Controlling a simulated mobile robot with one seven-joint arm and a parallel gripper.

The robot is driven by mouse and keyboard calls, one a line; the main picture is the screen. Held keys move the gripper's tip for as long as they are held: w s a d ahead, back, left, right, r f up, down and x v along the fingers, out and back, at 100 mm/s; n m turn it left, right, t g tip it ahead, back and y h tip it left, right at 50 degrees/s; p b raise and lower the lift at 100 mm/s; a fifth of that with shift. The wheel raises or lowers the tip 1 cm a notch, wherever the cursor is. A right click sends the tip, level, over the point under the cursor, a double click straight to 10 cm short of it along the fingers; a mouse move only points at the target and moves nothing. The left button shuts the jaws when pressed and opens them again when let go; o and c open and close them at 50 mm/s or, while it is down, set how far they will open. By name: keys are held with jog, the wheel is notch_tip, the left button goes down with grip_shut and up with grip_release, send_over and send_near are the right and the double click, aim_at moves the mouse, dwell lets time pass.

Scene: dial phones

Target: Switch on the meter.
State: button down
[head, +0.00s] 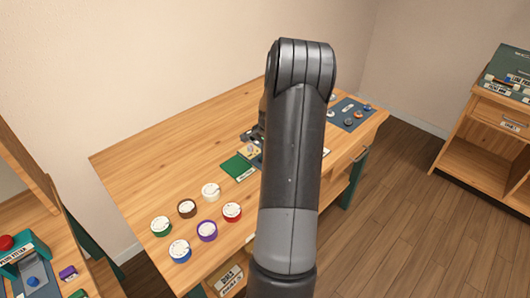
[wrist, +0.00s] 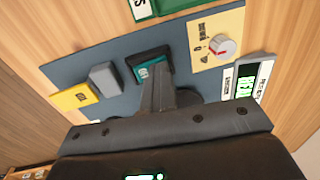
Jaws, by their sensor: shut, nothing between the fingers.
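In the wrist view my gripper (wrist: 157,76) is shut and empty. Its fingertips are over or against a teal block in a dark frame (wrist: 150,62) on a blue-grey panel (wrist: 70,67); I cannot tell if they touch. To the right are a yellow plate with a red and white dial (wrist: 222,47) and a small display with green lit characters (wrist: 245,84). Which part is the meter's switch is unclear. A grey block (wrist: 105,77) and a yellow block (wrist: 75,97) sit to the left.
A green plate (head: 237,167) lies left of my arm. A dark mat (head: 352,113) with small parts is at the far right. A shelf (head: 485,140) stands beyond.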

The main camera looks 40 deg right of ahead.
jog(key=shift+s+f, duration=0.15)
jog(key=shift+s, duration=0.35)
jog(key=shift+s+f, duration=0.15)
jog(key=shift+s, duration=0.35)
jog(key=shift+r, duration=0.15)
notch_tip(320, 180, up, 14)
jog(key=s, duration=0.1)
jog(key=shift+s, duration=0.3)
jog(key=shift+w, duration=0.1)
jog(key=shift+w+d+r+t, duration=0.1)
jog(key=shift+w+t, duration=0.15)
jog(key=shift+t, duration=0.05)
